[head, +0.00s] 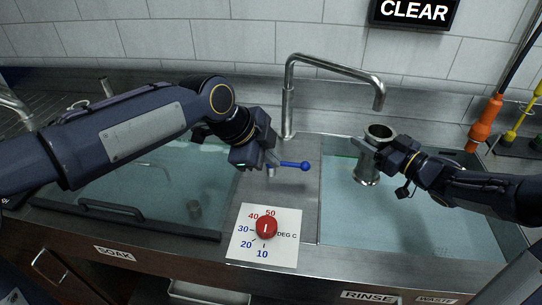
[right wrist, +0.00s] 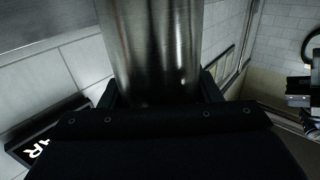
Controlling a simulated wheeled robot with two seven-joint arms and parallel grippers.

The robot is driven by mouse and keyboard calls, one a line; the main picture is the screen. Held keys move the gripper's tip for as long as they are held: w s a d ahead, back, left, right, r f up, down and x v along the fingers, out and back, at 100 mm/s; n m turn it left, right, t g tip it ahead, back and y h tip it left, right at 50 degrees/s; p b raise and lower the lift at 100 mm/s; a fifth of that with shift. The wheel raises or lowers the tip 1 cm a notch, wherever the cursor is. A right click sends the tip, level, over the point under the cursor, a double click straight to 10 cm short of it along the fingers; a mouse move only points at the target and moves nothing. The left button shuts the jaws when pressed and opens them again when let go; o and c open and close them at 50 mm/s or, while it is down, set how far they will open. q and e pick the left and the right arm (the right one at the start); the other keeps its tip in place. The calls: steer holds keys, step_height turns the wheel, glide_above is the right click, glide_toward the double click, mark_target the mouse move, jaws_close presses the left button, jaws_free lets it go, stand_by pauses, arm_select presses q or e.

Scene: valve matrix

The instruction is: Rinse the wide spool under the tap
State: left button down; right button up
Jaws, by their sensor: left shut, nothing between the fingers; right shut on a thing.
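The wide spool, a metal cylinder with a flanged rim (head: 368,172), stands roughly upright over the rinse basin, below the end of the tap spout (head: 379,98). No water stream shows between spout and spool. My right gripper (head: 374,146) is shut on the spool, near its upper part. In the right wrist view the spool's shiny metal side (right wrist: 155,45) fills the space between the fingers. My left gripper (head: 272,157) is shut and empty, beside the tap's blue lever (head: 292,164); whether it touches the lever I cannot tell.
The rinse basin (head: 440,228) holds water. A red temperature knob (head: 266,227) sits on a white dial plate in front. A lit sign (head: 413,12) reads CLEAR. Orange and yellow tools stand at right.

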steer(key=v, duration=0.6)
steer(key=shift+s+a+p, duration=0.25)
steer(key=shift+s+p, duration=0.2)
steer(key=shift+r, duration=0.2)
stand_by(0.9)
steer(key=s+d+r+p, duration=0.2)
steer(key=s+r+p, duration=0.1)
steer(key=s+p, duration=0.1)
steer(key=shift+s+r, duration=0.25)
steer(key=shift+r, duration=0.15)
stand_by(1.3)
